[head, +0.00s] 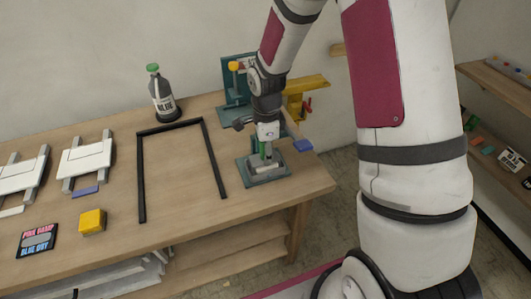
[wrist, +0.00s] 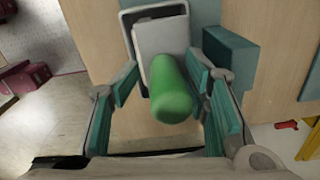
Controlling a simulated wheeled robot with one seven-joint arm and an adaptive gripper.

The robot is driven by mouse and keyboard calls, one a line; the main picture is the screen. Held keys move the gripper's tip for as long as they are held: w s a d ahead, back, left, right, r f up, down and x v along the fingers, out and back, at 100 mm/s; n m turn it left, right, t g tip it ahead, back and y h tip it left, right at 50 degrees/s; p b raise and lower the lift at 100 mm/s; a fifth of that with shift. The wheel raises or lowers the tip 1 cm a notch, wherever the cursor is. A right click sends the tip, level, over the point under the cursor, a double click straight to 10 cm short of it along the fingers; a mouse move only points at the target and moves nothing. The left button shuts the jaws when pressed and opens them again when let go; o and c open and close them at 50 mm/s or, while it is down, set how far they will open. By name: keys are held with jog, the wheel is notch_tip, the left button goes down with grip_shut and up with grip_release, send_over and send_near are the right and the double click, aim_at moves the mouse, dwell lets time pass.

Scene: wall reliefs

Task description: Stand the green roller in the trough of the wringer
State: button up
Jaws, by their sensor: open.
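The green roller (wrist: 172,92) stands roughly upright between the two fingers of my gripper (wrist: 163,88) in the wrist view, with its round end towards the camera. My gripper is open; a gap shows on the left, and I cannot tell whether the right finger touches the roller. In the head view a sliver of the green roller (head: 263,149) shows at my gripper (head: 267,154). Below is a teal base with a grey block (head: 247,172), probably the wringer; its pale block (wrist: 158,36) with dark edges shows behind the roller. The roller's foot is mostly hidden.
A teal stand with a yellow knob (head: 234,66) and a yellow bracket (head: 305,86) stand behind my arm. A dark bottle with a green cap (head: 162,98), a black frame (head: 142,180), a yellow block (head: 92,222) and white panels (head: 86,158) are left on the table. A blue piece (head: 303,146) is close right.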

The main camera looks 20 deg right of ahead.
notch_tip(320, 180, up, 12)
jog(key=shift+r+b, duration=0.1)
jog(key=shift+b, duration=0.55)
jog(key=s+r+n+t, duration=0.5)
jog(key=s+r+n, duration=1.1)
jog(key=s+n, duration=0.3)
jog(key=shift+s+r+n, duration=0.4)
jog(key=shift+s, duration=0.65)
